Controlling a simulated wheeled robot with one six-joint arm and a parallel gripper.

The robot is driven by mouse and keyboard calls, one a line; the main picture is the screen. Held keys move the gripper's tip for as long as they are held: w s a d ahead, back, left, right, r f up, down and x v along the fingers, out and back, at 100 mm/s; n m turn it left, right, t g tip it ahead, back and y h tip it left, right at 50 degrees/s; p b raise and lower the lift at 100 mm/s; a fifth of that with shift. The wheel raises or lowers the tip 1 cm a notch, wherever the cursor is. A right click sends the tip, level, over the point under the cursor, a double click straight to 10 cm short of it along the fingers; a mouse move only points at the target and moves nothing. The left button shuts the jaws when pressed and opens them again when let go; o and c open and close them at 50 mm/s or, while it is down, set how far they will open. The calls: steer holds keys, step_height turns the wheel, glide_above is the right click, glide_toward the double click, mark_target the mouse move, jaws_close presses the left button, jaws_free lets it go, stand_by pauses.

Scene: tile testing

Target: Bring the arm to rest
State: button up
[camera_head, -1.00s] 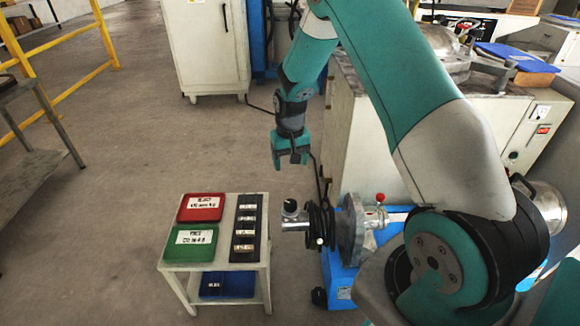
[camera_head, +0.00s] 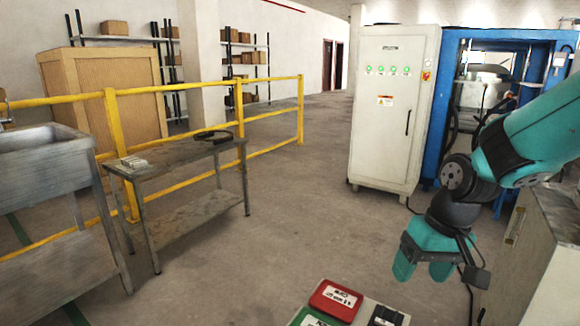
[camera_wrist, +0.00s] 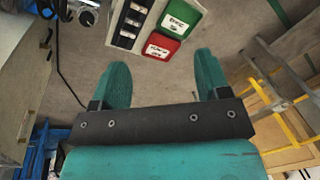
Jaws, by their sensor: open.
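My teal gripper (camera_head: 424,268) hangs from my arm at the right of the head view, fingers down and apart. In the wrist view my gripper (camera_wrist: 163,85) shows two spread fingers with nothing between them.
A white cabinet (camera_head: 392,105) and a blue frame (camera_head: 446,60) stand behind my gripper. A pale machine cabinet (camera_head: 540,270) is close at the right. A metal workbench (camera_head: 175,155) and yellow railing (camera_head: 270,85) stand left. The middle floor is clear.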

steer(key=s+a+r+n+y, duration=0.1)
steer(key=s+a+r+n, duration=0.25)
steer(key=s, duration=0.65)
steer(key=s+a+r+n+y, duration=0.1)
steer(key=s+a+r+n, duration=0.1)
steer(key=s+a+r, duration=0.5)
step_height(320, 180, up, 20)
steer(key=s+d+p, duration=0.1)
steer(key=d+p, duration=0.1)
steer(key=p, duration=2.1)
steer(key=shift+s+d+r+g, duration=0.2)
steer(key=shift+s+d+g, duration=0.1)
steer(key=shift+s, duration=0.1)
steer(key=shift+c, duration=0.3)
